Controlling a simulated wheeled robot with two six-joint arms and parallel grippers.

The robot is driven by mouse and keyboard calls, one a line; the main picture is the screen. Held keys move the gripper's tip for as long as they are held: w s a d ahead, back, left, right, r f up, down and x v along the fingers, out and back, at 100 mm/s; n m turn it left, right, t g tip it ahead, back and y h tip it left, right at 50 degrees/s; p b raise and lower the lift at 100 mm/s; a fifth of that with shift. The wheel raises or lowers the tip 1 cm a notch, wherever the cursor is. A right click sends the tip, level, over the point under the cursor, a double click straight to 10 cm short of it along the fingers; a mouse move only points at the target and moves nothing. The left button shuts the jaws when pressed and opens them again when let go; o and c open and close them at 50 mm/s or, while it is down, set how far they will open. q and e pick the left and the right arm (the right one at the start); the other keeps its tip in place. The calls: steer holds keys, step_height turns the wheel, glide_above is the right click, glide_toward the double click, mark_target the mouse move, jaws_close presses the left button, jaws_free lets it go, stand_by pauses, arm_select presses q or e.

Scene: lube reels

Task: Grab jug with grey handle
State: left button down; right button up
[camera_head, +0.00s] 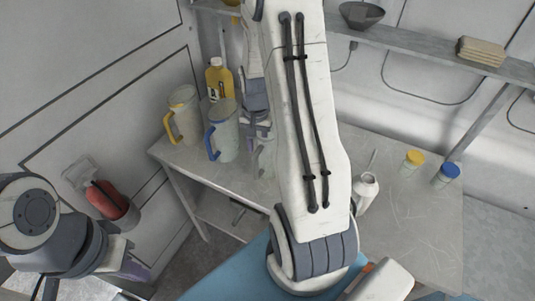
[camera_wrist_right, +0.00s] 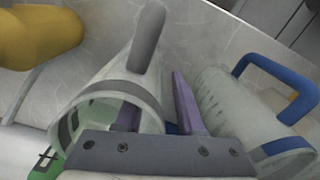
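The jug with the grey handle (camera_wrist_right: 105,88) fills the middle of the right wrist view, its mouth facing the camera and its handle at the top. In the head view I cannot make it out clearly behind my right arm. My right gripper (camera_wrist_right: 157,110) is open at this jug, with one purple finger outside its wall and the other showing at its mouth. Whether the fingers touch the wall I cannot tell. My left gripper (camera_head: 136,271) is low at the left of the head view, away from the table, its fingers mostly hidden.
A blue-handled jug (camera_head: 226,130) stands close beside, also in the right wrist view (camera_wrist_right: 235,110). A yellow-handled jug (camera_head: 184,112) and yellow bottle (camera_head: 219,80) are behind. A white bottle (camera_head: 366,192), yellow-lidded jar (camera_head: 413,160) and blue-lidded jar (camera_head: 446,175) stand right.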

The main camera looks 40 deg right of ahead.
jaws_close()
stand_by(1.4)
